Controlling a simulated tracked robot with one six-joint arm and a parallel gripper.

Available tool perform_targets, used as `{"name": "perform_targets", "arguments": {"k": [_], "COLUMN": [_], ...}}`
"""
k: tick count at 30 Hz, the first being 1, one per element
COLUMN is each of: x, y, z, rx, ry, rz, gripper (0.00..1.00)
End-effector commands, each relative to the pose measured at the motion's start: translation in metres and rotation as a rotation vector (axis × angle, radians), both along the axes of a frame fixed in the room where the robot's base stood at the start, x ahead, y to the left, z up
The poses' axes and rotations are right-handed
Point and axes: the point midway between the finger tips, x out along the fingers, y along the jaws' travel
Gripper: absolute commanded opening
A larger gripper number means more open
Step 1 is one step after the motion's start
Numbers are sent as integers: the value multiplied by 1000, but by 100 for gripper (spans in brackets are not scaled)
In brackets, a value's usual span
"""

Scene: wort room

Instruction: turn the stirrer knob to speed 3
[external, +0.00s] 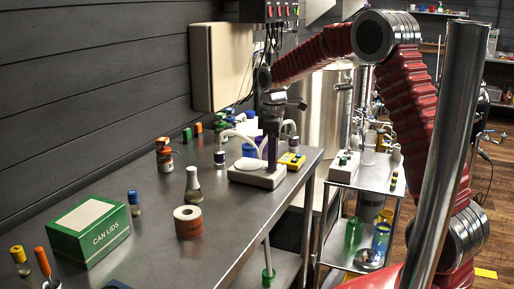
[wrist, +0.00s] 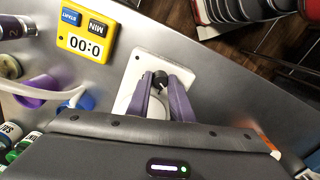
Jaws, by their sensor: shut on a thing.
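The stirrer is a low white unit on the steel bench; its base shows in the external view (external: 246,176) and in the wrist view (wrist: 139,68). Its knob (wrist: 160,76) is small and dark, on the top of the white base. My gripper (wrist: 160,84) comes down over the stirrer, its two purple fingers on either side of the knob and shut on it. In the external view my gripper (external: 272,164) points down at the stirrer. The fingers hide part of the knob, and I cannot read a pointer or speed marks.
A yellow timer (wrist: 86,40) reading 0:00 lies beside the stirrer. Bottles and white tubing (wrist: 30,88) crowd the other side. A flask (external: 193,187), a tape roll (external: 188,222) and a green CAN LIDS box (external: 90,232) stand nearer on the bench. A steel trolley (external: 372,181) stands right.

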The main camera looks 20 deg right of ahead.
Motion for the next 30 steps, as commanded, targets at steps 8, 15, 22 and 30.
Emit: {"name": "perform_targets", "arguments": {"k": [8, 15, 22, 30], "x": [1, 1, 1, 1], "y": [0, 0, 0, 0], "z": [1, 1, 1, 1], "rx": [0, 0, 0, 1], "ry": [-2, -3, -3, -3], "rz": [-206, -431, -650, -905], "gripper": [0, 0, 0, 0]}}
